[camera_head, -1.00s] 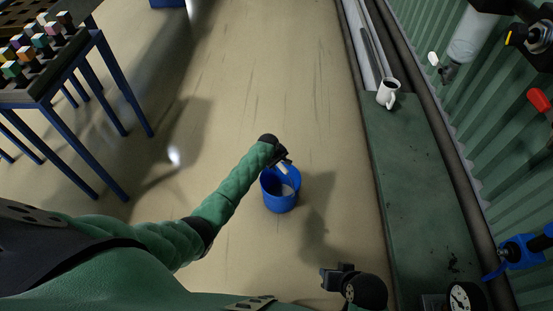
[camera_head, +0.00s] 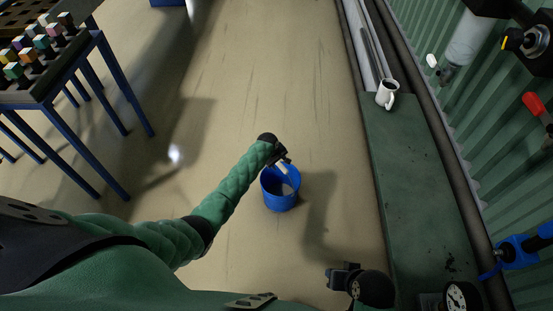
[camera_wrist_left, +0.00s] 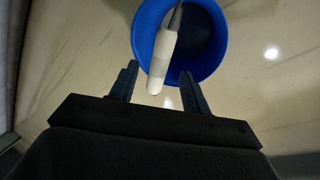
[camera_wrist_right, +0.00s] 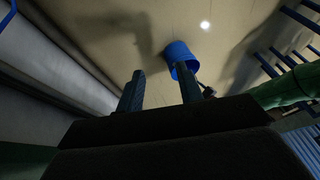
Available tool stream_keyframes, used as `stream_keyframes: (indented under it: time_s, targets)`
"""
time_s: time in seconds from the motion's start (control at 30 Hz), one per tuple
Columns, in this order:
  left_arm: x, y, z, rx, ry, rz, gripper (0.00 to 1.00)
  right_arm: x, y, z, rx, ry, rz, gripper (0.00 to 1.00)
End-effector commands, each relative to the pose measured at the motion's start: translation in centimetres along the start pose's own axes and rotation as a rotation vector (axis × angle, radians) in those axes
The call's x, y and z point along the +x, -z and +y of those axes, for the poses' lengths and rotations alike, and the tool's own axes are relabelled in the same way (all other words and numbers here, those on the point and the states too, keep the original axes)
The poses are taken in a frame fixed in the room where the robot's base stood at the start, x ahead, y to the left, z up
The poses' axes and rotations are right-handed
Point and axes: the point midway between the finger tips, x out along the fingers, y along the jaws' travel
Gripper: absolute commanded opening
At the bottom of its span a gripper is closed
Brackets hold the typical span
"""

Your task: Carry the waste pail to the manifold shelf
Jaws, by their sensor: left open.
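The blue waste pail (camera_head: 281,197) stands upright on the floor in the middle of the head view. My left gripper (camera_head: 284,160) is at its far rim, fingers open. In the left wrist view, the pale handle grip (camera_wrist_left: 160,68) of the pail lies between the two spread fingers (camera_wrist_left: 159,74); I cannot tell whether they touch it. My right gripper (camera_head: 335,279) is low in the head view, away from the pail. In the right wrist view its fingers (camera_wrist_right: 160,78) are apart and empty, with the pail (camera_wrist_right: 180,52) beyond. A long green shelf (camera_head: 423,190) runs along the right wall.
A blue valve (camera_head: 520,248) is on the right wall. A blue-legged table (camera_head: 62,88) with colored blocks stands at left. The floor around the pail is clear.

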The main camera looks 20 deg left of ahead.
Motion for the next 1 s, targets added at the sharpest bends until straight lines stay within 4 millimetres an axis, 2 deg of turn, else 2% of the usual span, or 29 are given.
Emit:
stream_keyframes:
  time_s: [1.0]
  targets:
    - [-1.3,0.0,0.0,0.000,0.000,0.000,0.48,-3.3,0.0,0.9,0.008,-0.030,-0.053,0.36]
